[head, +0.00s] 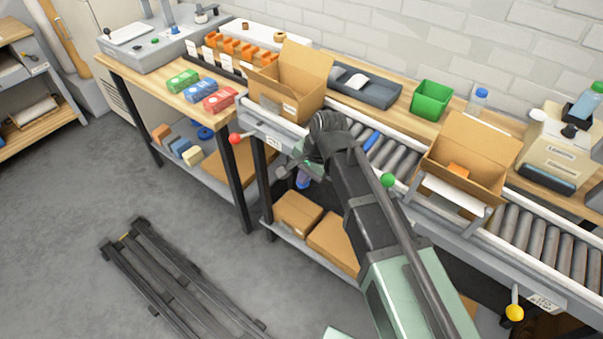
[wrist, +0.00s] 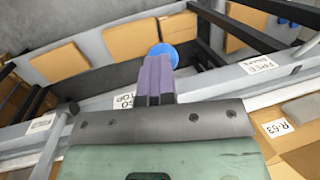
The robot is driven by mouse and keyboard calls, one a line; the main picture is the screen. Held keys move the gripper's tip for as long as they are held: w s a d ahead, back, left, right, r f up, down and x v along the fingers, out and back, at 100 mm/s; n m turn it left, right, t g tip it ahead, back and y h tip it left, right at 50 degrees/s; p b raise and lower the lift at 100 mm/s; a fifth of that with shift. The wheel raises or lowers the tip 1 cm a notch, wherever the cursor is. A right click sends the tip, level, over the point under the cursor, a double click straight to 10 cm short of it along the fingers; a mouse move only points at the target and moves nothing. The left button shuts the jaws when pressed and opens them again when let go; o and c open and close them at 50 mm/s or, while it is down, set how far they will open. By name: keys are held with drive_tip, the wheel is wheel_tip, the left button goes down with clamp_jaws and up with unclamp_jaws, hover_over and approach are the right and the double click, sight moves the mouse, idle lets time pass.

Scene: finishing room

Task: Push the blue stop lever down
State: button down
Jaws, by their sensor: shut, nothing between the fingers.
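The blue stop lever's round knob (wrist: 163,55) shows in the wrist view just beyond my fingertips, partly covered by them. In the head view the blue knob (head: 303,184) hangs in front of the conveyor's side rail, just below my gripper. My gripper (wrist: 158,65) is shut and empty, its purple-grey fingers side by side. The tips overlap the knob in the wrist view; I cannot tell whether they touch it. In the head view my gripper (head: 303,173) is largely hidden by my wrist. A label (wrist: 123,101) beside the fingers is partly covered.
A red knob (head: 235,139), a green knob (head: 388,180) and a yellow knob (head: 515,312) stand along the conveyor front. Open cardboard boxes (head: 285,88) (head: 466,162) sit above the rail. Closed boxes (head: 298,212) lie on the shelf below. A black rack (head: 180,275) lies on the floor.

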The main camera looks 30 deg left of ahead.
drive_tip(key=shift+w+d, duration=0.1)
drive_tip(key=shift+r+p, duration=0.35)
drive_tip(key=shift+p, duration=0.25)
drive_tip(key=s+p+v, duration=0.1)
drive_tip(key=p+v, duration=1.2)
drive_tip(key=shift+r, duration=0.25)
drive_tip(key=shift+s, duration=0.1)
